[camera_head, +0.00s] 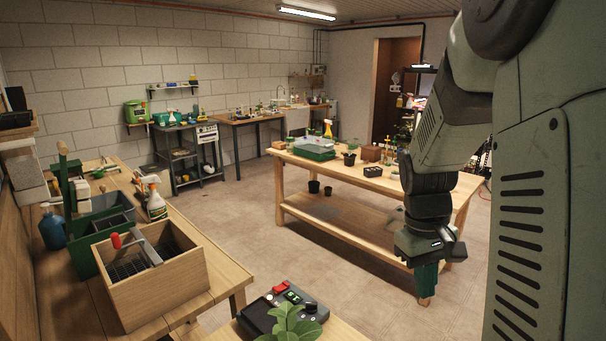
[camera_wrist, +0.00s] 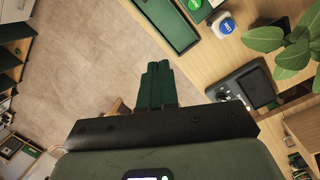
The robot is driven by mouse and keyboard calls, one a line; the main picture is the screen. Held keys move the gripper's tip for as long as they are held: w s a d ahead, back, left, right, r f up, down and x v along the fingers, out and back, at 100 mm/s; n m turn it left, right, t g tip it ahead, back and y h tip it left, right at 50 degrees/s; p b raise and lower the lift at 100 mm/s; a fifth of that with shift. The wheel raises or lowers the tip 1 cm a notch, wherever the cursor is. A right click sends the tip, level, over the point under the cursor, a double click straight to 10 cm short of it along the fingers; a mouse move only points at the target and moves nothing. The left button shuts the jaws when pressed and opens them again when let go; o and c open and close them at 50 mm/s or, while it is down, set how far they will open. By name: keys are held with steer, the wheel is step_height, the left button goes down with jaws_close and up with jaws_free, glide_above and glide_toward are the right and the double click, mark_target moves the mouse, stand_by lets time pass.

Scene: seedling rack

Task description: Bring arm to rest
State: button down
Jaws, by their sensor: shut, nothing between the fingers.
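My gripper (camera_head: 427,284) hangs at the end of my arm on the right of the head view, pointing down in front of the long wooden table. In the wrist view its two green fingers (camera_wrist: 158,84) lie together, shut with nothing between them. The fingers are over open floor and touch nothing that I can see. My upper arm fills the right side of the head view and hides part of the room.
A wooden table (camera_head: 330,222) with pots and a green tray stands behind my gripper. A wooden crate (camera_head: 160,295) sits on the left bench. A dark control box (camera_head: 283,310) and leafy plant (camera_head: 290,325) are at the front. The tiled floor (camera_head: 240,220) between is clear.

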steer(key=s+a+r+m+t, duration=0.1)
steer(key=s+a+r+t, duration=0.2)
steer(key=s+a+r, duration=0.2)
steer(key=s+a+r+m+t+y, duration=0.1)
steer(key=s+a+r+t, duration=0.2)
steer(key=s+a+r, duration=0.3)
steer(key=s+r, duration=0.5)
steer(key=s, duration=0.1)
steer(key=shift+a+t, duration=0.15)
steer(key=shift+t, duration=0.25)
